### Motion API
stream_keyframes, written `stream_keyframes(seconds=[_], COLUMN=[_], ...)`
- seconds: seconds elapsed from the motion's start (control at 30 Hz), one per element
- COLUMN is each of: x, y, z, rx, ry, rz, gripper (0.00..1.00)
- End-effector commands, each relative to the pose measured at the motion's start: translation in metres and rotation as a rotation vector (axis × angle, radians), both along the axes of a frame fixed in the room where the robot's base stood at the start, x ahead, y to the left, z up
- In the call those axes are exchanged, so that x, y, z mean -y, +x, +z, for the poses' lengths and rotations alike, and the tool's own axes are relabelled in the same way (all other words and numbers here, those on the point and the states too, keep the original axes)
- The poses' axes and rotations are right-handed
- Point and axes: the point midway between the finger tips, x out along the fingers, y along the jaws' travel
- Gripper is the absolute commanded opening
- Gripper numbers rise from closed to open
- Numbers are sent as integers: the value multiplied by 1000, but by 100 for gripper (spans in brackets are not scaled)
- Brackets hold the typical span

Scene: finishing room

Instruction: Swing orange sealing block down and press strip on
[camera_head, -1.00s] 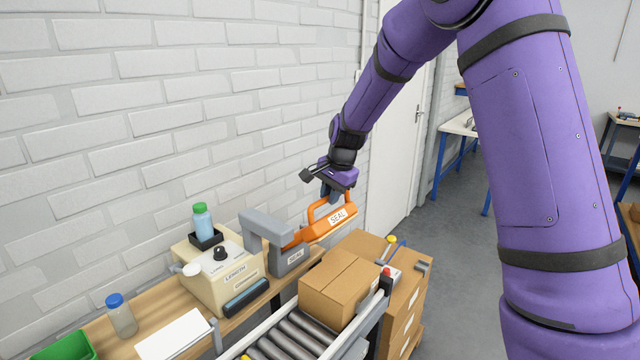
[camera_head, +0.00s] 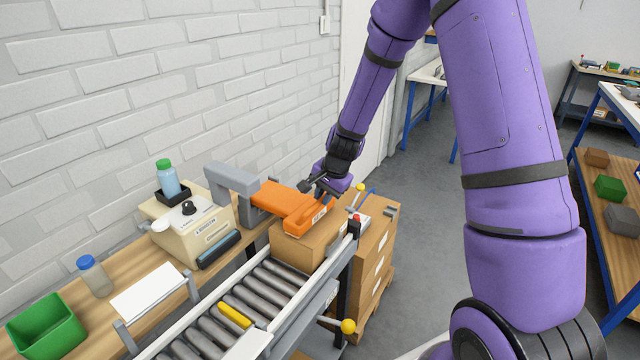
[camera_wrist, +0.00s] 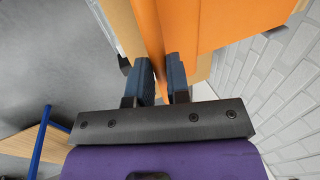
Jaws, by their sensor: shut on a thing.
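The orange sealing block (camera_head: 282,203) hangs from a grey bracket (camera_head: 230,178) beside the roller conveyor. It now lies low over the top of the cardboard box (camera_head: 290,250); I cannot tell whether it presses on it. My gripper (camera_head: 318,196) is at the block's outer end. In the wrist view, the fingers (camera_wrist: 158,78) are shut on an orange bar, the block's handle, with the block's broad face (camera_wrist: 215,22) beside it. The strip is not visible; the block covers much of the box top.
The beige length dispenser (camera_head: 190,222) stands left of the bracket, with a green-capped bottle (camera_head: 167,178) on it. A green bin (camera_head: 45,328) is at lower left.

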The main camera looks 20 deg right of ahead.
Motion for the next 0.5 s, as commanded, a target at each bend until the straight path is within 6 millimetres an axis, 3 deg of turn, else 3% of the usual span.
stream_keyframes(seconds=[0.5], x=[4], y=[-7], z=[-13], rx=[-13], ry=[-1], rz=[1], gripper=[0])
